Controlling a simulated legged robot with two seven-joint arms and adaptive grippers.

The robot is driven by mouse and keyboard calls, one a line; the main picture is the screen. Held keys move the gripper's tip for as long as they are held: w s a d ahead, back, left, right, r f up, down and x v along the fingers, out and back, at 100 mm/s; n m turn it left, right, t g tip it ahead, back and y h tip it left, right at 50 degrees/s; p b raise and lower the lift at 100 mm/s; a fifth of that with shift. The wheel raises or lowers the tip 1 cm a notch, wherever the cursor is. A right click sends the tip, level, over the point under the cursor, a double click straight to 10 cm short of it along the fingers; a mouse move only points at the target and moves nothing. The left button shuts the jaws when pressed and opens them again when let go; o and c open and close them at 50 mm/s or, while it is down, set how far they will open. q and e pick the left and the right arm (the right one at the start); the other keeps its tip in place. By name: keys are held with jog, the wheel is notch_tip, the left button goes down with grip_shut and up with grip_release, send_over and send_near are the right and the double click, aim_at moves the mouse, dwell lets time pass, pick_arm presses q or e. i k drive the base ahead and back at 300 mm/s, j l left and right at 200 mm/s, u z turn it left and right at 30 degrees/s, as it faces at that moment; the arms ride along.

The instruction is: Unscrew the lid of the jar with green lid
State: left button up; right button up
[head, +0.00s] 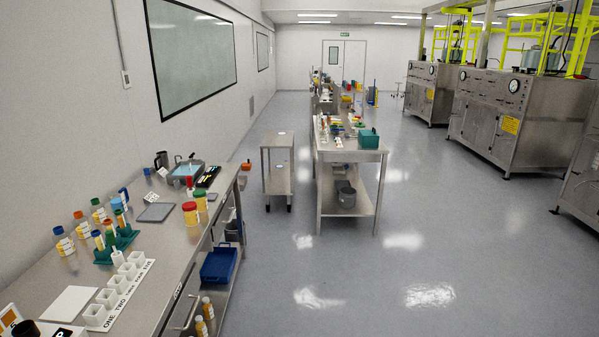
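The jar with the green lid (201,200) stands upright on the steel bench at the left, near its right edge. Its body is yellow and its green lid sits on top. A similar yellow jar with a red lid (190,214) stands just in front of it. Neither of my grippers is in the head view, and nothing touches the jar.
The steel bench (165,245) also holds several bottles, a green rack (117,244), a row of white cups (118,288) and a sink (187,170). A blue bin (219,265) sits on the lower shelf. The floor (330,275) to the right is clear.

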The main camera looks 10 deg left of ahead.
aim_at(202, 203)
jog(key=i+u, duration=0.1)
jog(key=i, duration=0.6)
jog(key=i+l+u, duration=0.15)
jog(key=i, duration=0.6)
jog(key=i+l+u, duration=0.1)
jog(key=i, duration=0.6)
jog(key=i+l+u, duration=0.1)
jog(key=i+u, duration=0.35)
jog(key=i+l+u, duration=0.2)
jog(key=u, duration=0.25)
jog(key=i+l+u, duration=0.65)
jog(key=l+u, duration=0.25)
jog(key=i+l+u, duration=0.15)
jog(key=l+u, duration=0.3)
